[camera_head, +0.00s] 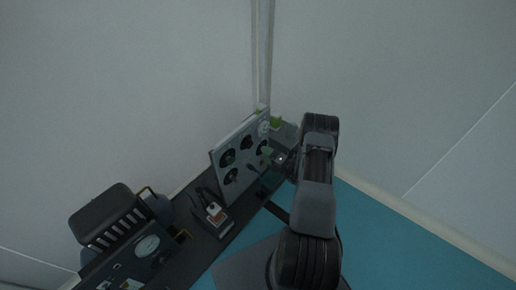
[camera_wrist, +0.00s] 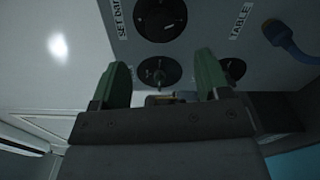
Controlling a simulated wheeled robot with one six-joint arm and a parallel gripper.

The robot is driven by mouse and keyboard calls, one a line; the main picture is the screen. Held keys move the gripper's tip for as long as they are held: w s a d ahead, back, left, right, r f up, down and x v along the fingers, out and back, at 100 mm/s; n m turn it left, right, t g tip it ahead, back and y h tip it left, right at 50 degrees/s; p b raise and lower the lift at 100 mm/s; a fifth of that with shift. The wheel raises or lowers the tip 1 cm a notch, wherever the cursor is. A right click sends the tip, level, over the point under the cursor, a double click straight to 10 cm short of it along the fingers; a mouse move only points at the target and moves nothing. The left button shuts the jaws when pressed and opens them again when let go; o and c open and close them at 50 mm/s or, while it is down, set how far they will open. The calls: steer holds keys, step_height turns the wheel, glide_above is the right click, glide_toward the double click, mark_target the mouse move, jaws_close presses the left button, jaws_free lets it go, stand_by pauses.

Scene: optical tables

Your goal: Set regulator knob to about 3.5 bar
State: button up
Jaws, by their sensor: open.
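In the wrist view, a large round black dial (camera_wrist: 160,17) sits on a light panel beside a label reading "SET bar" (camera_wrist: 124,12). Its scale and pointer are too dark to read. A smaller black dial (camera_wrist: 159,71) shows between my fingers. I cannot tell whether the fingers touch the panel.
A label reading "TABLE" (camera_wrist: 240,20) and a blue fitting (camera_wrist: 290,42) are at the upper right of the wrist view. Blue floor (camera_head: 390,245) is clear at right.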

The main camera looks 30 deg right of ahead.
steer(key=v, duration=0.4)
steer(key=shift+s+d+p, duration=0.1)
steer(key=shift+s+p, duration=0.25)
stand_by(0.3)
